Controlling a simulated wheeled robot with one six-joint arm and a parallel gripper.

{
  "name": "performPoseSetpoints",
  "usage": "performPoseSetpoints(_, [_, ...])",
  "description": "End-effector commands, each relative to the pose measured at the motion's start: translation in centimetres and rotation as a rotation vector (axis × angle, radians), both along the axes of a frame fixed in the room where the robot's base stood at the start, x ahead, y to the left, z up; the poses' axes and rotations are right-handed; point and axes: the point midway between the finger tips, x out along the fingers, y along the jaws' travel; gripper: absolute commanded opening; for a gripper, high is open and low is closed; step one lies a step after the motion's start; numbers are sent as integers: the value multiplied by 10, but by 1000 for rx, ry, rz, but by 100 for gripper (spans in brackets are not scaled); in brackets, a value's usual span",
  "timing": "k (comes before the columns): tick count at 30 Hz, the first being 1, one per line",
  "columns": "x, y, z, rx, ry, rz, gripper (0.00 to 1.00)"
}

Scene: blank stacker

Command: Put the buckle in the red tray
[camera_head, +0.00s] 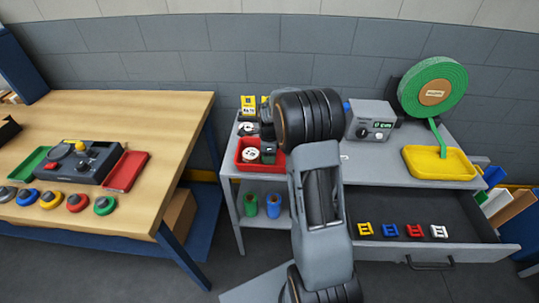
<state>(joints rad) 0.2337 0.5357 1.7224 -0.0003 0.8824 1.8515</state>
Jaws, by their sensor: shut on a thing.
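The red tray (245,167) sits at the left end of the grey bench top, with white rolls (251,154) in it. My gripper (268,146) points down over the tray's right part, below my dark wrist. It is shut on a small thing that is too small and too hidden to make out. Buckle-like pieces lie in a row in the open drawer: a yellow one (365,229), a blue one (390,230), a red one (414,231) and a white one (438,231).
A yellow tray (461,178) stands under a green reel (432,86) at the right. A grey device (372,122) is behind my arm. The open drawer (465,230) juts out in front. A wooden table (130,110) stands at the left, across a gap.

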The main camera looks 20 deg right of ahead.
Motion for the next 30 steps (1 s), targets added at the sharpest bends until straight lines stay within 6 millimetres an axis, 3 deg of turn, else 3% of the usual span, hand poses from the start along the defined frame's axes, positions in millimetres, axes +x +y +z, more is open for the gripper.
performPoseSetpoints(8, [0,0,-4,0,0,0,23])
performPoseSetpoints(9, [0,0,-3,0,0,0,49])
performPoseSetpoints(16, [0,0,-3,0,0,0,71])
performPoseSetpoints(24, [0,0,0,0,0,0,71])
performPoseSetpoints(30, [1,0,24,-1,-4,0,71])
